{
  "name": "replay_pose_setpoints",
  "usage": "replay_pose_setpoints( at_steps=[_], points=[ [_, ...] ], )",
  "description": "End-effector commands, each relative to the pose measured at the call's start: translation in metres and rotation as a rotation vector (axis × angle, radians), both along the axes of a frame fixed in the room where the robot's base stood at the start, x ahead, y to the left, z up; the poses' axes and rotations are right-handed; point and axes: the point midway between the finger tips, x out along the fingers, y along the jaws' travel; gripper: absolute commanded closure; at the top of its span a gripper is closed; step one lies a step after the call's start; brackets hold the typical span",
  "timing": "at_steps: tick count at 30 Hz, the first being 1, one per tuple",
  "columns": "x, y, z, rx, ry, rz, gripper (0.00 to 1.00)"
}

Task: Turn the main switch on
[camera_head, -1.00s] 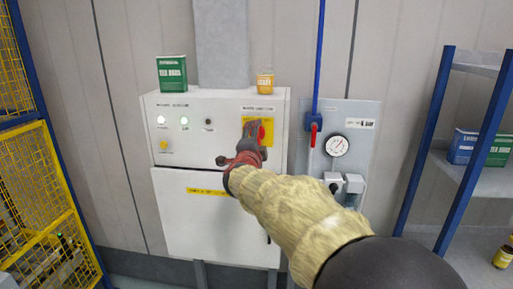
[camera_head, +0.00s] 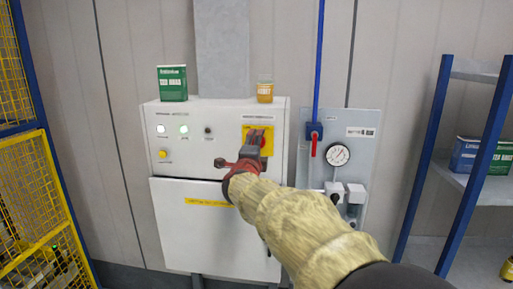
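The main switch (camera_head: 263,141) is a red knob on a yellow plate (camera_head: 247,130) at the upper right of the white control cabinet (camera_head: 220,117). My gripper (camera_head: 257,137) is in front of the switch and covers much of it. Its dark fingers reach up to the red knob from below. I cannot tell whether they touch it or have closed on it. The knob's handle angle is hidden. My arm, in a tan sleeve, comes in from the lower right.
White and green lamps (camera_head: 184,130) glow on the cabinet. A green box (camera_head: 172,83) and an orange-labelled jar (camera_head: 265,90) stand on top. To the right are a red valve handle (camera_head: 314,146) and a gauge (camera_head: 337,155). A yellow fence (camera_head: 45,200) stands left, a blue-framed shelf (camera_head: 460,185) right.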

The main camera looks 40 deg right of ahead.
Motion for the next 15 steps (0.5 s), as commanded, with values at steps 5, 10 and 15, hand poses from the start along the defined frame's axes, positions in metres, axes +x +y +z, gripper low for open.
replay_pose_setpoints(
  at_steps=[5, 10, 15],
  points=[
    [-0.0001, -0.0002, -0.0009, 0.001, 0.0, -0.001, 0.32],
    [-0.0001, -0.0002, -0.0006, 0.001, 0.0, 0.0, 0.23],
    [-0.0001, -0.0001, -0.0004, 0.001, 0.001, 0.0, 0.23]
  ],
)
